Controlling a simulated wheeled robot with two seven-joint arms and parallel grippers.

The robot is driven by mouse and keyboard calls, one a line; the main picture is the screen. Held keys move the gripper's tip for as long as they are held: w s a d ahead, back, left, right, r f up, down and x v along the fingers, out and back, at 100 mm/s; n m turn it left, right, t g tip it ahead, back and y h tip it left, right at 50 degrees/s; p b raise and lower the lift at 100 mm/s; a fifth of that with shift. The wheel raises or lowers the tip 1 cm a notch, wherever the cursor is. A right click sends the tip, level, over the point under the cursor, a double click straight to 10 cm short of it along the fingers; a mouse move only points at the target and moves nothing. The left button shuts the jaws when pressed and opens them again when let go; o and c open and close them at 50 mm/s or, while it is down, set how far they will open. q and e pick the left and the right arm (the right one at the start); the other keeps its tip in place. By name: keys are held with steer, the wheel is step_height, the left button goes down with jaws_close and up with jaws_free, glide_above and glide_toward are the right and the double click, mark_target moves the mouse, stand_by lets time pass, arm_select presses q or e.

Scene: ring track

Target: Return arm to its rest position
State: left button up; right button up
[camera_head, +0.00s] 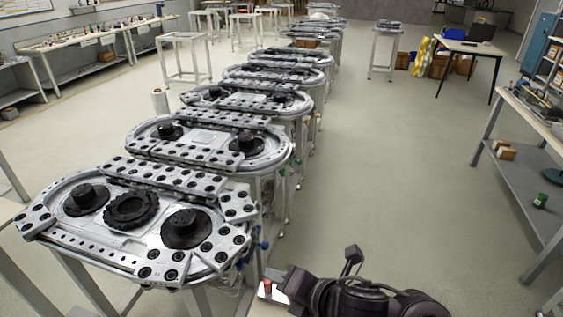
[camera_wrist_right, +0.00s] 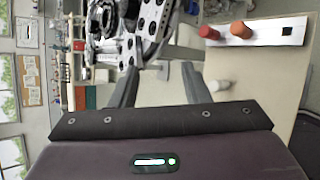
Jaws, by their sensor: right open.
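My right arm comes in at the bottom of the head view, with its gripper (camera_head: 280,279) beside the right end of the nearest ring track (camera_head: 62,228). In the right wrist view the two grey fingers of the right gripper (camera_wrist_right: 160,82) stand apart with nothing between them. A white plate (camera_wrist_right: 266,32) with red-orange pegs (camera_wrist_right: 240,29) and a square hole lies on a pale table top, to the right of the fingers and apart from them. Part of this plate (camera_head: 279,297) and a red peg (camera_head: 267,285) show near the gripper in the head view. My left gripper is out of view.
A row of oval tracks (camera_head: 208,145) on metal stands recedes ahead. A workbench with shelves (camera_head: 516,165) stands at the right, and a desk with a laptop (camera_head: 470,47) farther back. Long benches (camera_head: 95,38) line the left wall. The floor right of the tracks is clear.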

steer(key=s+d+f+m+g+h, duration=0.2)
steer(key=s+d+f+m+h, duration=0.25)
steer(key=d+m, duration=0.75)
steer(key=s+d+f+m+g+h, duration=0.2)
steer(key=s+d+f+m+h, duration=0.3)
steer(key=m, duration=1.3)
steer(key=s+d+f+g+y+b, duration=0.1)
steer(key=s+f, duration=0.1)
steer(key=f, duration=1.4)
steer(key=s+d+f+g+y+b, duration=0.1)
steer(key=s+f, duration=0.2)
steer(key=f, duration=1.3)
steer(key=s+d+f+g+b, duration=0.1)
steer(key=s+d+f, duration=0.2)
steer(key=s+f, duration=1.5)
steer(key=shift+s+d+f, duration=0.2)
steer(key=shift+s+f, duration=0.1)
steer(key=shift+f, duration=0.05)
